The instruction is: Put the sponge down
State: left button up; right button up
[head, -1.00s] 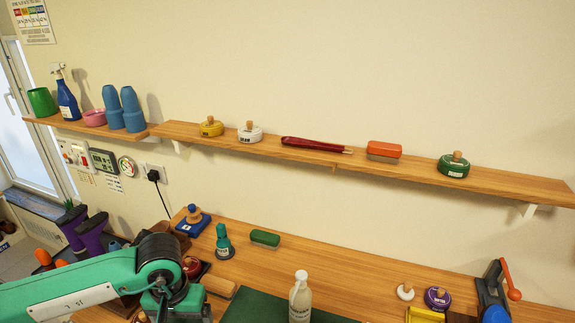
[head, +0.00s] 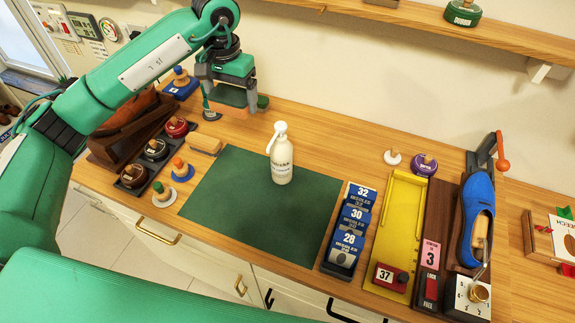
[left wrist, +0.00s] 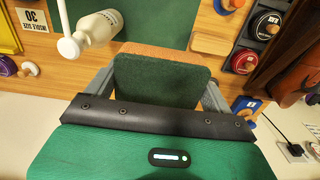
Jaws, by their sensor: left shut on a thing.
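My left gripper (head: 230,88) is shut on the sponge, above the back of the wooden counter. In the left wrist view the sponge (left wrist: 160,90) is a dark green slab with an orange-tan far edge, held between the two fingers of the gripper (left wrist: 158,82). My right gripper is not in view.
A green mat (head: 235,215) lies on the counter (head: 325,130), with a white bottle (head: 282,160) on it. Polish tins (head: 155,150) stand left of the mat. Size blocks (head: 349,225), a yellow tray (head: 397,215) and a blue shoe (head: 475,215) stand right. Mat space around the bottle is clear.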

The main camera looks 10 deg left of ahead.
pick_arm(q)
jog(key=shift+f, duration=0.25)
notch_tip(320, 180, down, 5)
jog(key=p, duration=0.4)
send_over(244, 162)
notch_tip(244, 162, down, 10)
jog(key=shift+s+f, duration=0.1)
jog(key=shift+f, duration=0.1)
notch_tip(244, 162, down, 4)
jog(key=shift+f+p, duration=0.1)
jog(key=shift+p, duration=0.5)
jog(key=shift+f+b, duration=0.1)
jog(key=shift+b, duration=0.2)
jog(key=o, duration=0.8)
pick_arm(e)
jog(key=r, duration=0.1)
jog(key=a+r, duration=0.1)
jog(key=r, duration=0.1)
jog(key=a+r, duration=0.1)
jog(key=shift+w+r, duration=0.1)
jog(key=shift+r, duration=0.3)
